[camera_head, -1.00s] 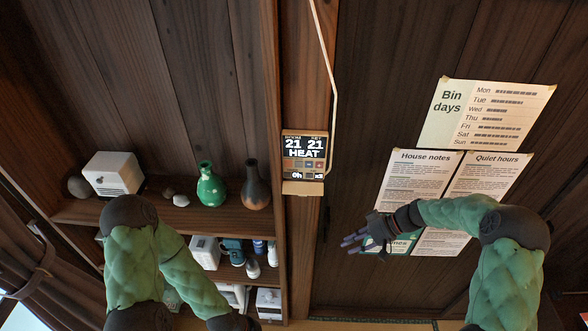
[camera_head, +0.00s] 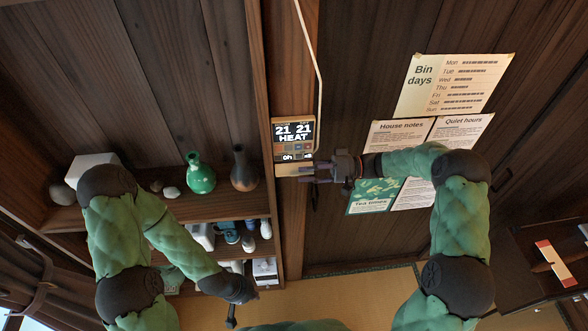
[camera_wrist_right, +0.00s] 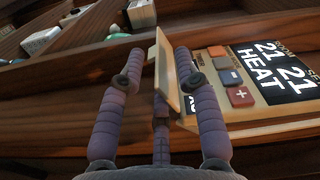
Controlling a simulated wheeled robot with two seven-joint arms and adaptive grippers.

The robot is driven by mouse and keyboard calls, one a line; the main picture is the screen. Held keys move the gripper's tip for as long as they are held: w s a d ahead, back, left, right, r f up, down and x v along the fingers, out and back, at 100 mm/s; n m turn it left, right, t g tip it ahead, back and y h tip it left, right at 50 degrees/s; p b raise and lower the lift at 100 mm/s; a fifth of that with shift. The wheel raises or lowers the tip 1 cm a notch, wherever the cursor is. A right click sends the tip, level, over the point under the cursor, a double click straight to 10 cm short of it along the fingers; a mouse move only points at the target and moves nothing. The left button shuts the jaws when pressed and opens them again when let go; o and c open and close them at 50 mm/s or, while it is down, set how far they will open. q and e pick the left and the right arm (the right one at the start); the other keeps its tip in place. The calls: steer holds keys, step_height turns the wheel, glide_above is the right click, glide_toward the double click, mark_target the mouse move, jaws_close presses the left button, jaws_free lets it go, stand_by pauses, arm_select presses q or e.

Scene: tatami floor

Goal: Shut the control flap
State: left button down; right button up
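The wall control unit (camera_head: 294,135) hangs on the wooden post, its dark screen reading 21 21 HEAT. Its cream flap (camera_head: 291,170) sticks out from the lower edge, open. In the right wrist view the flap (camera_wrist_right: 166,72) stands away from the unit's face, with orange and grey buttons (camera_wrist_right: 229,76) uncovered. My right gripper (camera_head: 311,172) is at the flap, fingers spread, with the flap between the fingertips in the wrist view; contact is unclear. My left gripper (camera_head: 231,312) hangs low, away from the unit; its finger state is unclear.
A shelf on the left holds a green vase (camera_head: 200,174), a dark vase (camera_head: 243,170) and a white box (camera_head: 93,165). A pale cable (camera_head: 315,65) runs down beside the unit. Paper notices (camera_head: 455,85) are on the right wall.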

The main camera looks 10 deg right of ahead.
mark_target(295, 171)
steer(key=shift+a+p, duration=0.35)
steer(key=shift+a, duration=1.55)
steer(key=shift+c, duration=0.2)
